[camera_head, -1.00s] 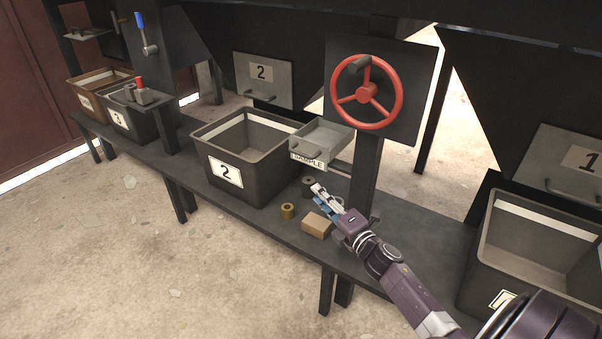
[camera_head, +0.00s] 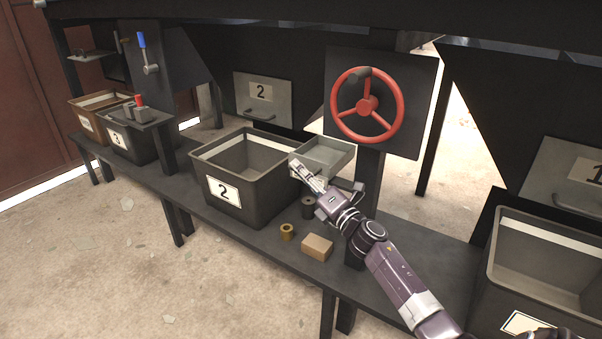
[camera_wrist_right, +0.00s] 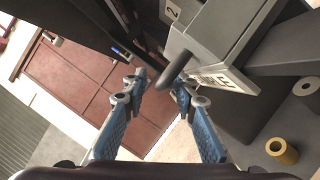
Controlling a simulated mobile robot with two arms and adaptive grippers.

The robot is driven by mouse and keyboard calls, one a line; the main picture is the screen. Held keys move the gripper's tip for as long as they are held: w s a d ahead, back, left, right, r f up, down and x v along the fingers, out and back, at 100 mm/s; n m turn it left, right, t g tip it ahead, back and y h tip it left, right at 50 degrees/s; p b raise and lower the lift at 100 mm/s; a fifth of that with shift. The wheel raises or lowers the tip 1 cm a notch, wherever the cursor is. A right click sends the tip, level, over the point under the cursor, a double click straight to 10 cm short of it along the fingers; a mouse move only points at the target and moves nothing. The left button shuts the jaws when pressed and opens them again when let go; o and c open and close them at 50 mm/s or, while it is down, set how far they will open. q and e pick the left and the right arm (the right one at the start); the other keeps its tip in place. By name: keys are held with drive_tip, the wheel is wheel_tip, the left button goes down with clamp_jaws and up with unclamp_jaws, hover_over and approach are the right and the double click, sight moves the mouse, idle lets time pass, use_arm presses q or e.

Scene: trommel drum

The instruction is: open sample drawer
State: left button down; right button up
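The grey sample drawer (camera_head: 326,154) sticks out under the frame, right of bin 2, with its hollow inside visible from above. In the right wrist view I see its front corner (camera_wrist_right: 212,48), its SAMPLE label (camera_wrist_right: 222,79) partly, and its dark bar handle (camera_wrist_right: 173,69). In the right wrist view the gripper's blue fingers (camera_wrist_right: 160,90) are apart, with the handle's end between or just beyond the tips; contact cannot be told. My left gripper is out of view.
Bin 2 (camera_head: 268,199) stands close left of the gripper. A yellow roll (camera_head: 287,232), a cardboard-coloured block (camera_head: 317,247) and a dark roll (camera_head: 308,207) lie on the bench below. A red handwheel (camera_head: 366,105) is above right.

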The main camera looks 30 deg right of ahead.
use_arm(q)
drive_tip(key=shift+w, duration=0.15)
use_arm(e)
drive_tip(key=shift+w, duration=0.15)
drive_tip(key=shift+c, duration=0.2)
clamp_jaws()
drive_tip(key=shift+a, duration=0.1)
